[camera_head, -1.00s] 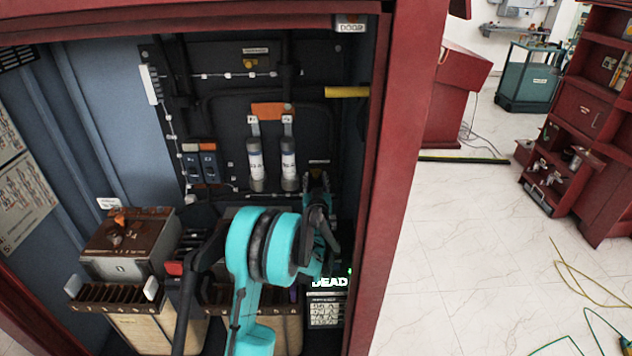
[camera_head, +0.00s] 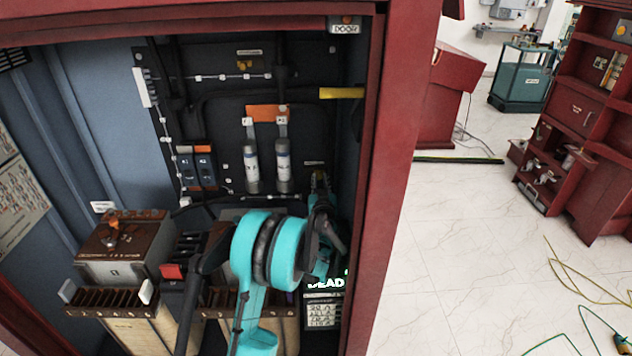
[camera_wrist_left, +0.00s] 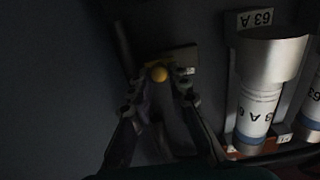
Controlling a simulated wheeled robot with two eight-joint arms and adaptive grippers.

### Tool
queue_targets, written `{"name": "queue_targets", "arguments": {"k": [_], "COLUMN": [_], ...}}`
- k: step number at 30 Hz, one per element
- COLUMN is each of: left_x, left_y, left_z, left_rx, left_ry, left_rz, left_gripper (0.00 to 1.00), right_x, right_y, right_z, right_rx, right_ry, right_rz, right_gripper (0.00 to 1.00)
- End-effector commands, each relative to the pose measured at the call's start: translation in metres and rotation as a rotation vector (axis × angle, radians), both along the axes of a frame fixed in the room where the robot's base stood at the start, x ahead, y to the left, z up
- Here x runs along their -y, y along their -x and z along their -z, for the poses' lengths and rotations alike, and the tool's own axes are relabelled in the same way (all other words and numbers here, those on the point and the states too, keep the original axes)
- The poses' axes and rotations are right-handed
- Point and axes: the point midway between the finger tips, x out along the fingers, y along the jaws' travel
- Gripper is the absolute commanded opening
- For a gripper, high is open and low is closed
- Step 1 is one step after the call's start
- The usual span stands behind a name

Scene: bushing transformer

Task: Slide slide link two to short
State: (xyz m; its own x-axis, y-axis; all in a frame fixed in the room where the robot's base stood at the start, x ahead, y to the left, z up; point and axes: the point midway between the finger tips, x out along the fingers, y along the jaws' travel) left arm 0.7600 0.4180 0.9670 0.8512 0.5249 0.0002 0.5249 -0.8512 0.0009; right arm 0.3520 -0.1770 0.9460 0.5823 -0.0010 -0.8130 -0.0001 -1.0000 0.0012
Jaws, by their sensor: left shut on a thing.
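In the head view, my left gripper (camera_head: 319,187) is inside the open red cabinet, at the back panel just right of two fuses. In the left wrist view, its two fingers (camera_wrist_left: 158,92) are closed around a small dark part below a yellow knob (camera_wrist_left: 159,74). This looks like slide link two; a pale label plate (camera_wrist_left: 180,58) sits beside the knob. The fingers and dim light hide most of the link and its position marks. My right gripper does not show.
Two white fuses (camera_head: 282,165) stand close left of the gripper; one also shows large in the wrist view (camera_wrist_left: 259,95). A yellow bar (camera_head: 341,93) juts out above. The red cabinet frame (camera_head: 385,180) is close on the right.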

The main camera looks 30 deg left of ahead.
Motion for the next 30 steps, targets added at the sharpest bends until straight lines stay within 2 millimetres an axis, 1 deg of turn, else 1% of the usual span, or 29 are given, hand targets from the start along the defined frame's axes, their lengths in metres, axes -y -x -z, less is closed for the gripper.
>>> {"name": "queue_targets", "arguments": {"k": [1, 2, 3, 4, 13, 17, 20, 27, 30], "left_x": [0.003, 0.003, 0.003, 0.003, 0.002, 0.007, 0.017, 0.046, 0.054], "left_y": [-0.001, -0.001, -0.001, -0.001, 0.000, 0.008, 0.023, 0.068, 0.084], "left_z": [0.000, 0.000, 0.000, 0.000, 0.000, 0.000, 0.000, 0.000, 0.000], "left_rx": [0.001, 0.001, 0.001, 0.001, 0.001, 0.001, 0.001, 0.001, 0.001], "left_ry": [0.001, 0.001, 0.001, 0.001, 0.001, 0.001, 0.001, 0.001, 0.001], "left_rz": [0.006, 0.006, 0.007, 0.006, 0.004, 0.004, 0.006, 0.007, 0.006], "left_gripper": [0.00, 0.22, 0.33, 0.38, 0.38, 0.38, 0.38, 0.38, 0.38], "right_x": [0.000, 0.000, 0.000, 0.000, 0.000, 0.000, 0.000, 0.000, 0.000], "right_y": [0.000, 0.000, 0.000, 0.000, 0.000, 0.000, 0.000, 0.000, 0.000], "right_z": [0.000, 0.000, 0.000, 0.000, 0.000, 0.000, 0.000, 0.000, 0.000], "right_rx": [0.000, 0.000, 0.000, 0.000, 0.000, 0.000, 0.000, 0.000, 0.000], "right_ry": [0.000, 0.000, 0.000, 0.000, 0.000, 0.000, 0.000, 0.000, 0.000], "right_rz": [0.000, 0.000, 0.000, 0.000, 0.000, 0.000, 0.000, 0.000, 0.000], "right_gripper": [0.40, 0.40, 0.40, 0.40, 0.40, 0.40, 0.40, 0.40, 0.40]}}
